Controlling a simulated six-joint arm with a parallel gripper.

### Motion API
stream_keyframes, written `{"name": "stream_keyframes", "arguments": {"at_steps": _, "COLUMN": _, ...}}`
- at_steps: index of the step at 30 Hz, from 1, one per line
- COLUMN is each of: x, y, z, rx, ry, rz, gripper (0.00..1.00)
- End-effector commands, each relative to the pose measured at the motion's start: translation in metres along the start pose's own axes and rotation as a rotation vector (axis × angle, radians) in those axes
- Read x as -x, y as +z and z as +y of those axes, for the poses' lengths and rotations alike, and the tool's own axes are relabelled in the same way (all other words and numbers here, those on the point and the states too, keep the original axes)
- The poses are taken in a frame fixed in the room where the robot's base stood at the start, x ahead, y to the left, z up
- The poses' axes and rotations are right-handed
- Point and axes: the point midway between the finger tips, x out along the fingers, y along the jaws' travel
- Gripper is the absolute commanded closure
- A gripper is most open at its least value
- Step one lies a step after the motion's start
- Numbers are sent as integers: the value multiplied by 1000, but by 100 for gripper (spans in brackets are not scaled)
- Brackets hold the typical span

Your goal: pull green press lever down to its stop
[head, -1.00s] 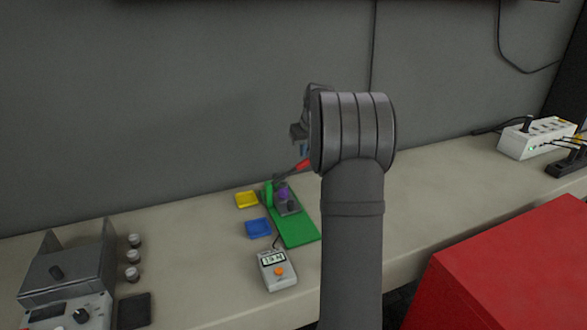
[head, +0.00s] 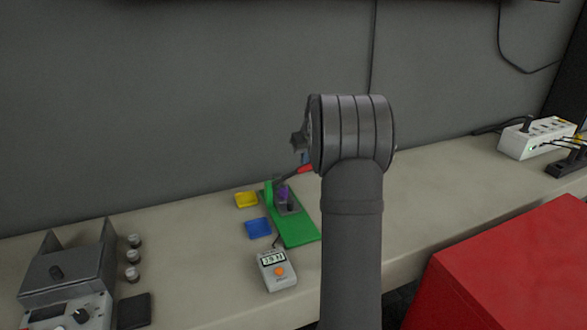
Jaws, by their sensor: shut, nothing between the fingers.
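The green press (head: 270,196) stands on a green base plate (head: 298,230) on the bench, left of my arm. Its dark lever slants up to the right and ends in a red handle (head: 305,169). A purple part (head: 283,194) sits in the press. My gripper (head: 305,156) is shut and empty, just above the red handle. My own wrist hides much of it and the far end of the handle, so I cannot tell whether they touch.
A handheld meter (head: 277,270) with a lit display lies in front of the press. A yellow tray (head: 246,200) and a blue tray (head: 258,228) lie left of it. A grey device (head: 70,275) stands far left. A red block (head: 515,265) fills the lower right.

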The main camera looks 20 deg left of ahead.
Motion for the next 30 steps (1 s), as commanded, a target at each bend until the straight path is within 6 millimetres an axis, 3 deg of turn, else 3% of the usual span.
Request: {"name": "stream_keyframes", "arguments": {"at_steps": 30, "x": -17, "y": 8, "z": 2, "rx": 0, "ry": -1, "rz": -3, "gripper": 100}}
